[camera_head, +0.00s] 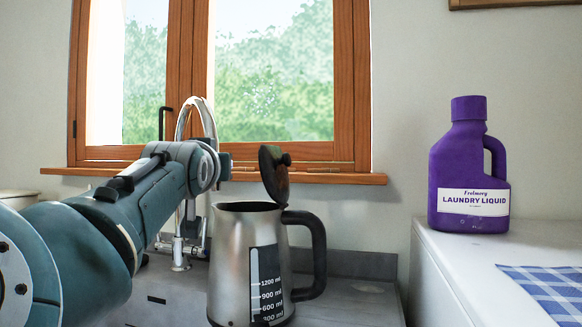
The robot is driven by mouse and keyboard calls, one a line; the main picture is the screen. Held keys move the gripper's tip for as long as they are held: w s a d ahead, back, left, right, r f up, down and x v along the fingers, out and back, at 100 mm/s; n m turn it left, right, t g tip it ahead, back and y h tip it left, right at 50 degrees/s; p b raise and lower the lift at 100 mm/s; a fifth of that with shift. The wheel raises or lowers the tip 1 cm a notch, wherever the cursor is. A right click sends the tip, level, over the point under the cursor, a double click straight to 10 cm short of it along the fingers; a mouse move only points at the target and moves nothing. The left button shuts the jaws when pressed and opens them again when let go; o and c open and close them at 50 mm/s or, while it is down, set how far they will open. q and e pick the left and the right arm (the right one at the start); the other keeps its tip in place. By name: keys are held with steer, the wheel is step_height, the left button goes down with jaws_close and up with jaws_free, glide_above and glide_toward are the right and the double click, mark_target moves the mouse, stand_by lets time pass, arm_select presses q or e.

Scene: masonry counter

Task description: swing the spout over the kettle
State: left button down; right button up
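The steel kettle (230,262) stands upright at the sink, its dark lid (275,177) raised and its handle to the right. A chrome tap spout (198,103) arches up behind my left arm. Its base (180,263) shows left of the kettle, and its middle is hidden by my arm. My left gripper (225,160) is at the right limb of the arch, above and behind the kettle's left rim. Its fingers are small and partly hidden, so I cannot tell whether they are open or closed on the spout. My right gripper is not in view.
A purple laundry liquid bottle (468,165) stands on a white surface (455,265) at the right, with a blue checked cloth (545,285) in front. A wooden-framed window (351,90) with a sill (330,178) is behind the tap. The space above the kettle's opening looks clear apart from the lid.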

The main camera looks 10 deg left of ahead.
arm_select(q)
steer(key=shift+a+f, duration=0.3)
steer(key=shift+f, duration=0.05)
stand_by(0.6)
steer(key=c, duration=1)
jaws_free()
steer(key=shift+r, duration=0.1)
steer(key=o, duration=0.3)
steer(key=shift+r, duration=0.15)
steer(key=shift+d+r, duration=0.1)
